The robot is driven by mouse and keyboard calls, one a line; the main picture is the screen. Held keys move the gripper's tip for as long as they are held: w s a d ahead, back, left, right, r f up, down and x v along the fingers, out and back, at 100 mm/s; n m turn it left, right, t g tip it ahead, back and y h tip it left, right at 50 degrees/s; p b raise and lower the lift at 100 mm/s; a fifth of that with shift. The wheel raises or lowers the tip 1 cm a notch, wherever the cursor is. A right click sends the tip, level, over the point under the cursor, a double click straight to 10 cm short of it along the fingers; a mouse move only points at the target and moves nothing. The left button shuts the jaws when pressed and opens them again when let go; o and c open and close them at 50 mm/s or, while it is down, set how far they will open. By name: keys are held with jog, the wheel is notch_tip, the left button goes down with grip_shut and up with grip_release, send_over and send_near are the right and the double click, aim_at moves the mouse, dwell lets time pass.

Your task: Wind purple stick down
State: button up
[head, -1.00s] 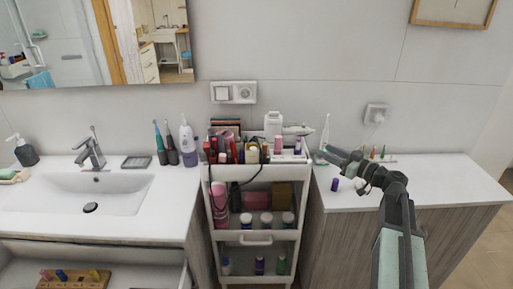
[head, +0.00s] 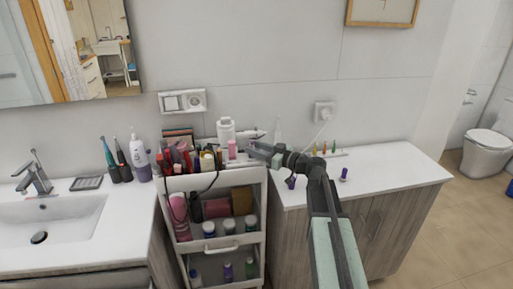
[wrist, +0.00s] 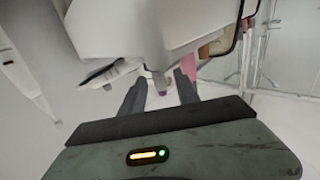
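My gripper (head: 256,152) reaches left over the right edge of the cart's top tray. In the wrist view its two dark fingers (wrist: 160,92) are apart. A small mauve piece with a purple end (wrist: 162,92) shows between or beyond them; I cannot tell whether it is touched. Two small purple items stand on the right counter: one (head: 291,182) just below my gripper's wrist, and a stick-like one with a narrower top (head: 344,174) right of my arm. I cannot tell for sure which is the purple stick's body or cap.
The white cart (head: 216,182) has a crowded top tray with bottles and tubes, including a white bottle (head: 226,130). A rack of small coloured sticks (head: 330,152) lies at the back of the right counter (head: 400,166). The counter's right part is clear.

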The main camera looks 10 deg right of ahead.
jog(key=shift+x, duration=0.9)
